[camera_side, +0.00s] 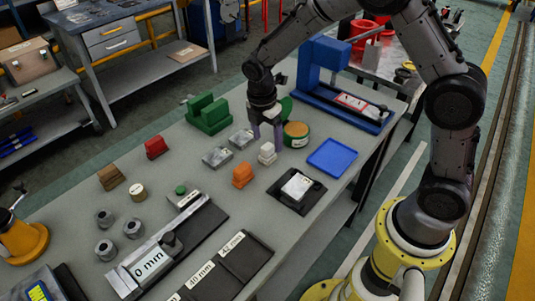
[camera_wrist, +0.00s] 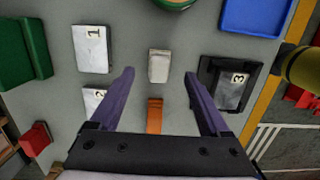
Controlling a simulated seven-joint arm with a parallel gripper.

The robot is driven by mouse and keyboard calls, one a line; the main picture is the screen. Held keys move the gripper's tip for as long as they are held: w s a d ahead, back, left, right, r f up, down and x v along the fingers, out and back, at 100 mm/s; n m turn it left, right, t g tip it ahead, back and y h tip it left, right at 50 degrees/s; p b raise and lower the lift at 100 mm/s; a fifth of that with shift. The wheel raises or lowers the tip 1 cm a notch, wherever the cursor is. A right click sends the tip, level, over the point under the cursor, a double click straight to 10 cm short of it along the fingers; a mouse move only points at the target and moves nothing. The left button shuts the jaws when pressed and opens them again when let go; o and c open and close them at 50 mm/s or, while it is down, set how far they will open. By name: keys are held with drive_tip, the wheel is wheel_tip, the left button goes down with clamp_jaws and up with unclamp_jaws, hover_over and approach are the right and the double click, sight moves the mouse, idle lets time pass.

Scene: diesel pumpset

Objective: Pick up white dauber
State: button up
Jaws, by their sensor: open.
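The white dauber (camera_side: 267,154) stands on the grey table, and in the wrist view it shows as a small pale block (camera_wrist: 158,66). My gripper (camera_side: 267,140) is above it with its purple fingers pointing down. In the wrist view my gripper (camera_wrist: 159,73) is open, and the dauber appears in the gap near the fingertips, touching neither finger. Nothing is held. How far the fingertips are above the dauber is hard to tell.
An orange block (camera_side: 243,176) stands close to the dauber. A metal block marked 1 (camera_wrist: 92,48) and one marked 3 (camera_wrist: 233,90) in a black holder lie on either side. A green round tin (camera_side: 296,134) and a blue tray (camera_side: 332,157) are nearby.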

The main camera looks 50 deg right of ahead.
sight(267, 146)
wheel_tip(267, 146, down, 5)
drive_tip(key=shift+d+r, duration=0.1)
drive_tip(key=shift+d, duration=0.05)
drive_tip(key=shift+c, duration=0.3)
clamp_jaws()
